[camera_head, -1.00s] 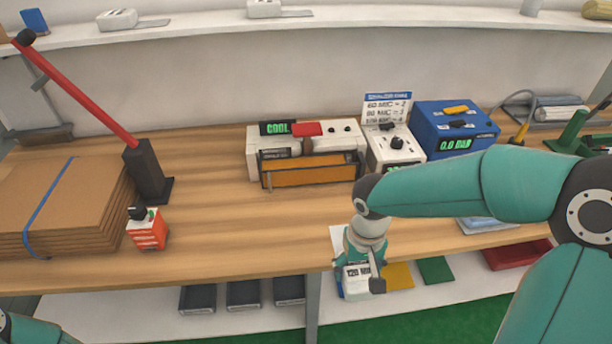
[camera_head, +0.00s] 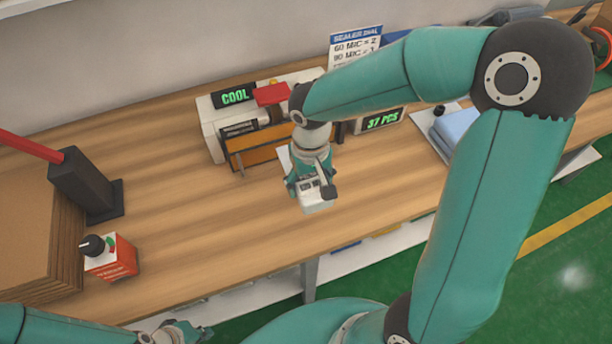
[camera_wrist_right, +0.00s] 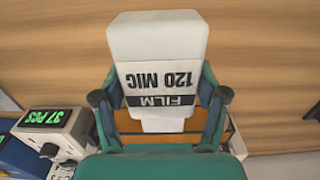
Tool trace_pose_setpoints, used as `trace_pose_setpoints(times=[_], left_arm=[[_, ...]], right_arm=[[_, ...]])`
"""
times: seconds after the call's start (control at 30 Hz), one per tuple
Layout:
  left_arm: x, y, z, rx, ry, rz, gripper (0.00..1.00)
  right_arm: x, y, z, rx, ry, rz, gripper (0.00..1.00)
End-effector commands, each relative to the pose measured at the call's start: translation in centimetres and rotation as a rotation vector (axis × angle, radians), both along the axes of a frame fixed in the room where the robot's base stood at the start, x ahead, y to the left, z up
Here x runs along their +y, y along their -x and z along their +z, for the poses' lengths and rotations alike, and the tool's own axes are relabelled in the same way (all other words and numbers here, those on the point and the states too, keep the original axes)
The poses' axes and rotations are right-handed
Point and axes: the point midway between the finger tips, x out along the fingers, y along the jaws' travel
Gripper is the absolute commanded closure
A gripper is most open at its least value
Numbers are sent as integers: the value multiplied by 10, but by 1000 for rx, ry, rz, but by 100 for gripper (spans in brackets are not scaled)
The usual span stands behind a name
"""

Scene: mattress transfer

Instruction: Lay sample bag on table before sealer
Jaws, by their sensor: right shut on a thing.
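The sample bag (camera_wrist_right: 157,60), white and printed "FILM 120 MIC", is held between the fingers of my right gripper (camera_wrist_right: 160,98). In the head view the bag (camera_head: 318,204) is partly covered by the fingers of my right gripper (camera_head: 312,188), over the table (camera_head: 200,225) in front and to the right of the sealer. I cannot tell whether the bag touches the wood. The sealer (camera_head: 208,130) is white with an orange front bar, a red block on top and a green "COOL" display. My left gripper (camera_head: 185,334) shows small at the bottom edge, its jaw opening unclear.
A counter (camera_head: 383,121) reading "37 PCS" stands right of the sealer. A red box with a black knob (camera_head: 112,258) and stacked cardboard (camera_head: 35,230) are at the left, beside a black post (camera_head: 85,185) with a red lever. Bare wood lies before the sealer.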

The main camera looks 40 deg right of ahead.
Motion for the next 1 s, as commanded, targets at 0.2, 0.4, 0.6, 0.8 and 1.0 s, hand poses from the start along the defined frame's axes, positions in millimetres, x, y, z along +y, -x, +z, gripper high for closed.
trace_pose_setpoints(times=[0.2, 0.4, 0.6, 0.8, 1.0], left_arm=[[0, 0, -1, 0, 0, 0, 100], [0, 0, -9, 0, 0, 0, 100], [0, 0, -24, 0, 0, 0, 100], [0, 0, -44, 0, 0, 0, 100], [0, 0, -62, 0, 0, 0, 100]], right_arm=[[1, -1, 0, 0, 0, 2, 67], [1, 0, -6, 0, 0, 2, 67], [1, -1, -22, 0, 0, 3, 67], [1, -1, -43, 0, 0, 3, 67], [1, -1, -63, 0, 0, 3, 67]])
